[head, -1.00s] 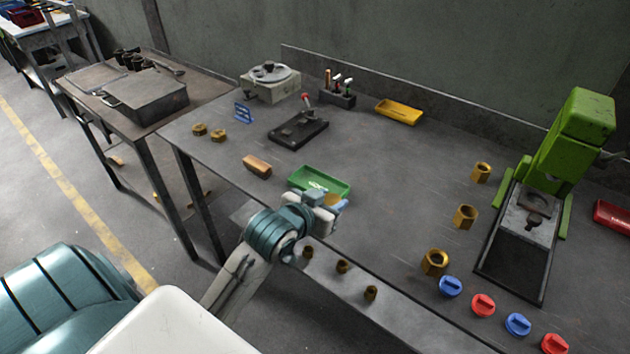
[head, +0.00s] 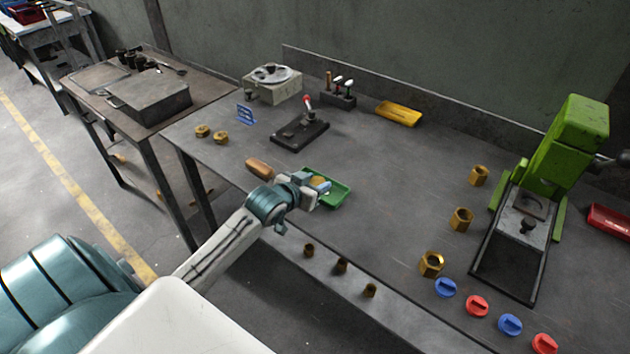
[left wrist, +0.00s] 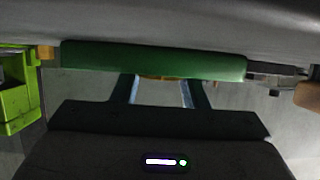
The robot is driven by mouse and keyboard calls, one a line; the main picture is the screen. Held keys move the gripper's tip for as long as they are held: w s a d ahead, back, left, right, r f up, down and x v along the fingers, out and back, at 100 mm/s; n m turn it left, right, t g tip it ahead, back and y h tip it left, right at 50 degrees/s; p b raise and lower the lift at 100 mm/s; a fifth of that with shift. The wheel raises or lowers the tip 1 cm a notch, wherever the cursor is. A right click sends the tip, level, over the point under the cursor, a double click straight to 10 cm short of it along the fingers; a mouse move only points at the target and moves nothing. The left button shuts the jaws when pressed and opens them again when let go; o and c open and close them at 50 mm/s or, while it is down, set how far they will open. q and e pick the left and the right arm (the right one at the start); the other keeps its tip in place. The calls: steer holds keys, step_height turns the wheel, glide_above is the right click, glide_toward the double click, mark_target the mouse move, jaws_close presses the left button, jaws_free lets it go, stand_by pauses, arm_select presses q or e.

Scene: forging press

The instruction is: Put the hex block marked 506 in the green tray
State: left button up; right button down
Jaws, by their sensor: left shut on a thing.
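The green tray (head: 338,195) lies near the front edge of the bench in the head view, partly hidden by my left gripper (head: 319,183). The gripper is shut on a brass hex block (head: 317,180), over the left part of the tray in this view. I cannot tell its exact height. In the left wrist view the tray's green side (left wrist: 150,60) spans the picture just beyond the fingers (left wrist: 160,92), with a sliver of the brass block (left wrist: 160,77) between them. No number is readable on the block. My right gripper is not in view.
Brass hex pieces (head: 461,219) stand at right by the green press (head: 556,150), and smaller ones (head: 341,266) along the front. Blue and red knobs (head: 476,306) lie front right. A wooden block (head: 260,168) lies left of the tray. The bench middle is clear.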

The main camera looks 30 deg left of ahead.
arm_select(q)
steer(key=o, duration=1.2)
steer(key=shift+r, duration=0.1)
steer(key=v, duration=1.2)
